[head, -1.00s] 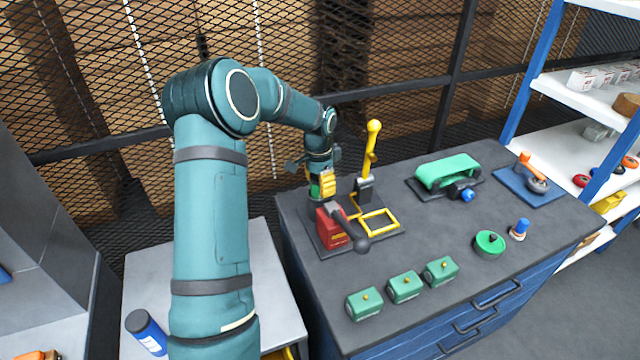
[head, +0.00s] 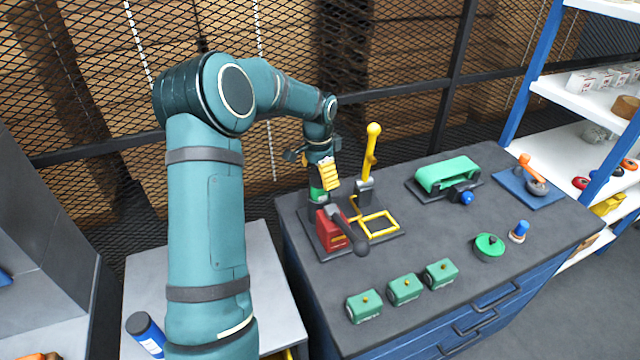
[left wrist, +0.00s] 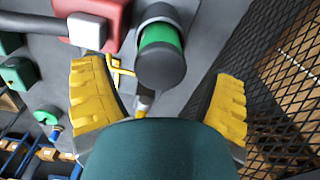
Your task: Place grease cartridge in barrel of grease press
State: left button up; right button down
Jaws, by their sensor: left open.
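The grease cartridge (head: 317,190), a cylinder with a green band, stands upright at the back left of the grease press (head: 330,230). In the left wrist view the cartridge (left wrist: 160,55) shows a dark grey end and green band, with its far end inside a light grey collar that looks like the barrel. How deep it sits is hidden. My left gripper (head: 328,174) is open just above it. In the left wrist view its two yellow fingers stand apart on either side of the cartridge, not touching it. My right gripper is not in view.
The press has a red block, a dark-knobbed lever and an upright yellow lever (head: 371,150) close right of my gripper. Several green boxes (head: 404,287) line the bench front. A green belt device (head: 447,173) stands at the back. Wire mesh (head: 400,60) rises behind.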

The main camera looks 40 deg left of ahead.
pick_arm(q)
notch_tip(320, 180, up, 8)
jog(key=shift+s+r+p, duration=0.1)
jog(key=shift+r+p, duration=0.05)
jog(key=shift+p, duration=0.2)
dwell(0.5)
